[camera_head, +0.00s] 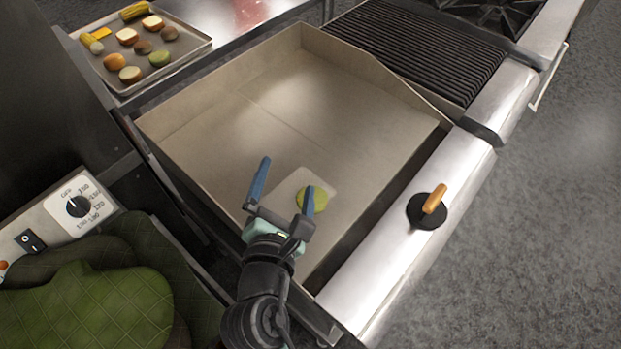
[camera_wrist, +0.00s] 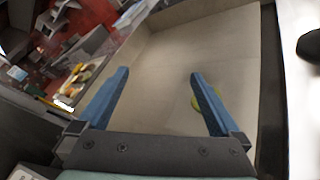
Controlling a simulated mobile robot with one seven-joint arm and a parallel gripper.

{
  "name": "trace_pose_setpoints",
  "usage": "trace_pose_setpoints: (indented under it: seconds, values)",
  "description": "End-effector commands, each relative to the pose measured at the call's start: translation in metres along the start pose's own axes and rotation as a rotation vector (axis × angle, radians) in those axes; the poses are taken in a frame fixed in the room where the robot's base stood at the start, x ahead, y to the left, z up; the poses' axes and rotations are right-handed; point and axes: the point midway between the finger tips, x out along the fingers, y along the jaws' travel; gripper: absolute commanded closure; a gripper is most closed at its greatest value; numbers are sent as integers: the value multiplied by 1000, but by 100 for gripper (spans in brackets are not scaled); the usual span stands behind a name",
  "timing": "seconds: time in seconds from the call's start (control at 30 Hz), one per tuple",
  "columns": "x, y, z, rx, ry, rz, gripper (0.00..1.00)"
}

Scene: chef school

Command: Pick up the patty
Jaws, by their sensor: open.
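A round yellow-green disc (camera_head: 320,198) lies on the griddle (camera_head: 330,95), over a pale square patch whose nature I cannot tell. The right finger of my gripper (camera_head: 286,177) covers part of the disc in the head view. Two brownish round pieces, patty-like (camera_head: 143,47) (camera_head: 169,33), lie on the tray at the upper left. I cannot tell which piece is the patty.
The metal tray (camera_head: 192,52) holds several other food pieces. The griddle has raised walls. A black disc with an orange handle (camera_head: 434,198) rests on the front ledge. A ribbed grill (camera_head: 415,50) adjoins, and green oven mitts (camera_head: 85,310) lie at lower left.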

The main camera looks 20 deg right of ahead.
Motion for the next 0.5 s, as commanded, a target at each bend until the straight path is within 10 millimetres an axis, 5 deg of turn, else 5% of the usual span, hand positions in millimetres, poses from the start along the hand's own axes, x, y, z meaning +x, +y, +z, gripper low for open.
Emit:
trace_pose_setpoints:
  seconds: [0.03, 0.2, 0.37, 0.5]
  values:
    - [-7, -23, -20, -143, 31, -44, 0]
    - [-26, -69, -58, -492, 102, -115, 0]
    - [-28, -84, -70, -618, 130, -132, 0]
    - [-6, -89, -72, -629, 129, -134, 0]
